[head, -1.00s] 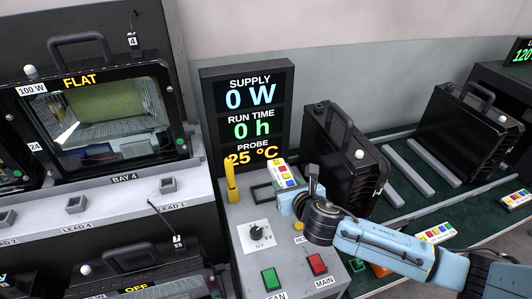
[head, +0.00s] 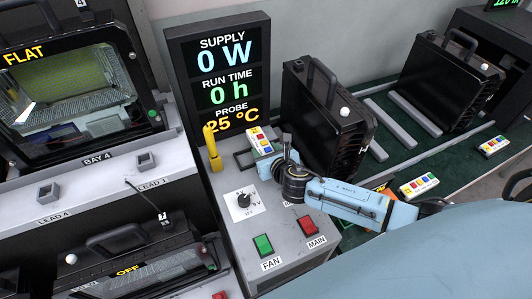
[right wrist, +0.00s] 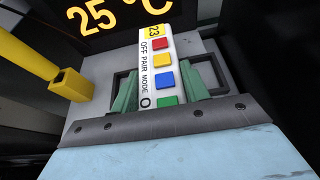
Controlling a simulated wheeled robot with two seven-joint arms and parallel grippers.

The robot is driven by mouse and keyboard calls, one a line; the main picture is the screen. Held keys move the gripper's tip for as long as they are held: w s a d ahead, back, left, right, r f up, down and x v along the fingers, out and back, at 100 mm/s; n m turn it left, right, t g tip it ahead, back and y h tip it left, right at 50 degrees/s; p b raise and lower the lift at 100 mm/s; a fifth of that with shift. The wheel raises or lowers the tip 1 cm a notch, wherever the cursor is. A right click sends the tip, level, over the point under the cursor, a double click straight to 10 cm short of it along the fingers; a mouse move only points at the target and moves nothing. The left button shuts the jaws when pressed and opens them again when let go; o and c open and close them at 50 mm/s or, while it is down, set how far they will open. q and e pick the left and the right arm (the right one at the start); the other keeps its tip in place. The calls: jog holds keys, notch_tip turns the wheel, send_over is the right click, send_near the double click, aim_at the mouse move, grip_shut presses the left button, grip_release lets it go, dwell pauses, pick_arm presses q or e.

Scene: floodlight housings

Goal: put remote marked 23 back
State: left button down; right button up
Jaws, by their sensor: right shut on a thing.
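The remote marked 23 (right wrist: 158,65) is white with red, yellow, blue and green buttons and a yellow number label. It also shows in the head view (head: 259,141), at the back of the grey console top. My right gripper (right wrist: 160,88) is shut on it, with a green finger on each side. It also shows in the head view (head: 266,158). A dark rectangular frame (head: 243,159) lies on the console by the remote. The remote covers the middle of it, and I cannot tell whether they touch. My left gripper is not in view.
A yellow post (head: 212,147) stands left of the remote, and the supply display (head: 218,75) rises behind. A dial (head: 243,200), a green FAN switch (head: 263,245) and a red MAIN switch (head: 307,226) are in front. Other remotes (head: 418,186) lie right, past a black housing (head: 325,120).

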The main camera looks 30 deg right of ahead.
jog(key=shift+f, duration=0.1)
jog(key=shift+f+b, duration=0.3)
jog(key=shift+f, duration=0.3)
jog(key=o, duration=1)
jog(key=shift+r, duration=0.15)
jog(key=shift+r+p, duration=0.35)
jog(key=p+v, duration=0.1)
jog(key=v, duration=1.1)
jog(key=shift+r+p, duration=0.15)
jog(key=shift+p, duration=0.15)
